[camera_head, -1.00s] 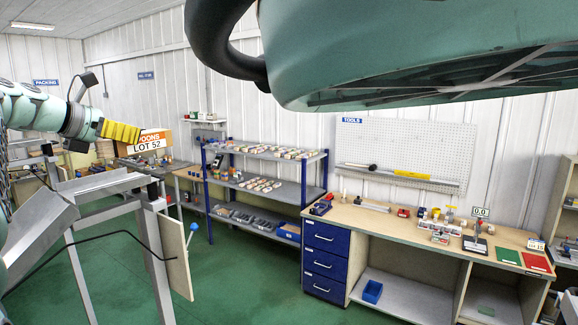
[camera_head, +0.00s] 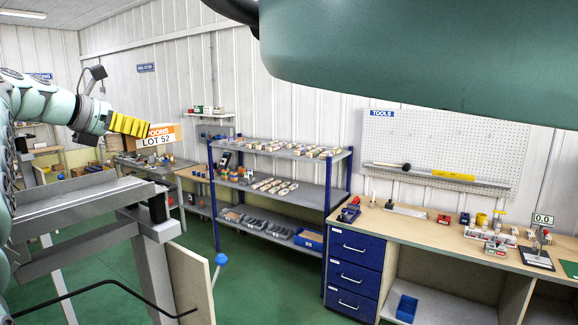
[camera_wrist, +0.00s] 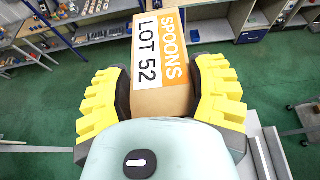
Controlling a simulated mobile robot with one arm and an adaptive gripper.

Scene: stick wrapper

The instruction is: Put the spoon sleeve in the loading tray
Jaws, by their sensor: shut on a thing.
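The spoon sleeve is a brown carton (camera_wrist: 162,62) with an orange and white label reading "SPOONS LOT 52". My gripper (camera_wrist: 160,88) is shut on it, with a yellow ribbed finger on each side. In the head view the yellow fingers of my gripper (camera_head: 130,125) are at the left, and the sleeve (camera_head: 160,135) sticks out to their right, held in the air. A grey metal frame with a trough-like top (camera_head: 80,198) stands below it at the left. I cannot tell whether this is the loading tray.
A blue-framed shelf (camera_head: 330,185) with several rows of small goods stands mid-view. A workbench (camera_head: 445,229) with blue drawers and tools is at the right. Green floor is open between frame and shelf.

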